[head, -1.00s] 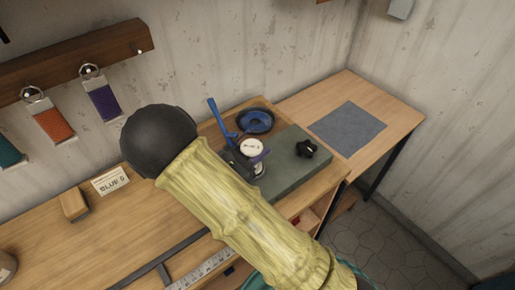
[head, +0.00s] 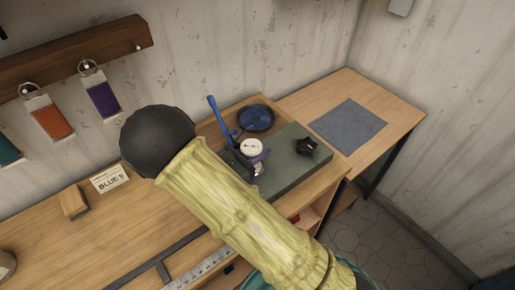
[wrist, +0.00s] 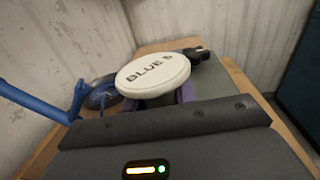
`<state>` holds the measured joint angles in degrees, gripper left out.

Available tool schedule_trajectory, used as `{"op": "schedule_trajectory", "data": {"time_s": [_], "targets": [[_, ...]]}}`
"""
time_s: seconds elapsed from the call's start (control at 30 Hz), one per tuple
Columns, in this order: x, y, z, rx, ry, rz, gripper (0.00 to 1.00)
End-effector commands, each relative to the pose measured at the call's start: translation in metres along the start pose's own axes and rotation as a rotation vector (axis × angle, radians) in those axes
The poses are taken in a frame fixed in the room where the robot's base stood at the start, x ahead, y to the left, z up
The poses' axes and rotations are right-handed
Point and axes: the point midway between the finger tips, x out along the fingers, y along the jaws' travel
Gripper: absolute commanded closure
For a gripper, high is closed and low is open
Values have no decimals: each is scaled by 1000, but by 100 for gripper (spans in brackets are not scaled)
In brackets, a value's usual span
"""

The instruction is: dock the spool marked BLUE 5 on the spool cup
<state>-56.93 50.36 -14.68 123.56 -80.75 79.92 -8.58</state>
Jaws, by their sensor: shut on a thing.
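The spool marked BLUE 5 (wrist: 152,75) shows its round white top close in front of my gripper in the wrist view; its lower part is mostly hidden. In the head view its white top (head: 252,147) shows just beyond my arm. My gripper (head: 256,159) is shut on the spool, with purple fingers at its sides. A dark round dish with blue inside (head: 256,118), perhaps the spool cup, lies behind the spool, and it also shows at the left in the wrist view (wrist: 101,98). I cannot tell the spool's height above the bench.
A blue lever (head: 214,112) stands upright just left of the dish. A grey-green block (head: 290,170) with a black knob (head: 307,147) is to the right. A grey mat (head: 348,125) lies on clear bench.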

Motion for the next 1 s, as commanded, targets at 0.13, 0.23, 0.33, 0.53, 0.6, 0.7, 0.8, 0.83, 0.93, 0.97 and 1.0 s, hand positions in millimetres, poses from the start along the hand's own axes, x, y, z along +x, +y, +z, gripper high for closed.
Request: {"op": "schedule_trajectory", "data": {"time_s": [0.13, 0.23, 0.33, 0.53, 0.6, 0.7, 0.8, 0.83, 0.93, 0.97, 1.0], "targets": [[0, 0, -1, 0, 0, 0, 63], [0, 0, -1, 0, 0, 0, 63], [0, 0, -1, 0, 0, 0, 63], [-4, 0, -1, 0, 1, 1, 63], [-9, 1, -1, 1, 1, 2, 63], [-16, 1, 0, 1, 1, 2, 63], [-22, 1, 0, 1, 1, 1, 63], [-24, 1, 0, 1, 0, 2, 63], [-31, 0, 0, 0, 0, 2, 63], [-32, 0, 0, 0, 0, 2, 63], [-35, 0, 0, 0, 0, 2, 63]]}}
